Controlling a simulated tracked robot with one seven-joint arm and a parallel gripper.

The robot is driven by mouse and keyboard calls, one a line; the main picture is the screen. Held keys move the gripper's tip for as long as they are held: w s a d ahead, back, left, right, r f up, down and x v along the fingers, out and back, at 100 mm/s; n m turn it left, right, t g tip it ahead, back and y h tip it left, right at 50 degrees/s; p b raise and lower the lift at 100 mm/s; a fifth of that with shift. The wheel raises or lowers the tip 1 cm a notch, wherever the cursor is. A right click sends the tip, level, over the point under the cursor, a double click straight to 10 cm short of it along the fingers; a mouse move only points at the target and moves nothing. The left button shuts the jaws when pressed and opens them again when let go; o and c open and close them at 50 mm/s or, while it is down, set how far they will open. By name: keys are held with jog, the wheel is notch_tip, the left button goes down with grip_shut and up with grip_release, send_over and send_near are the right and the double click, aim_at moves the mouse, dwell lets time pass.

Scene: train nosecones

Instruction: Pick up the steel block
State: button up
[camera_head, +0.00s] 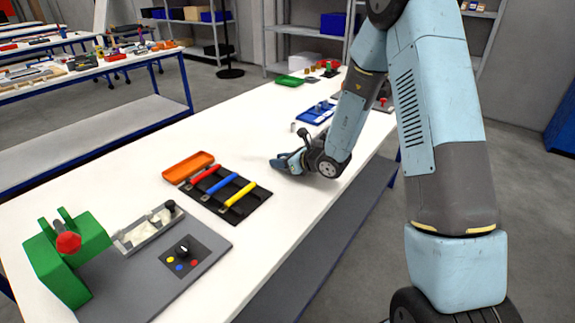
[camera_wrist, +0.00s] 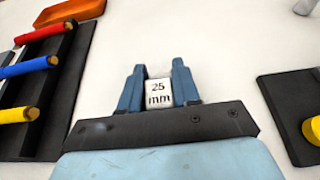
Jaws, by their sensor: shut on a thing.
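The steel block (camera_wrist: 158,93) is a small, pale block marked "25 mm" in the wrist view. It sits between the two blue fingers of my gripper (camera_wrist: 158,88), which is shut on it. In the head view my gripper (camera_head: 278,163) is low over the white table, to the right of the black rack; the block is hidden there. From these views I cannot tell whether the block touches the table.
A black rack (camera_head: 233,193) holds red, blue and yellow bars. An orange tray (camera_head: 188,167) lies behind it. A small metal cylinder (camera_head: 293,127) and a blue tray (camera_head: 317,113) stand beyond my gripper. A green fixture (camera_head: 68,257) is at front left.

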grip_shut()
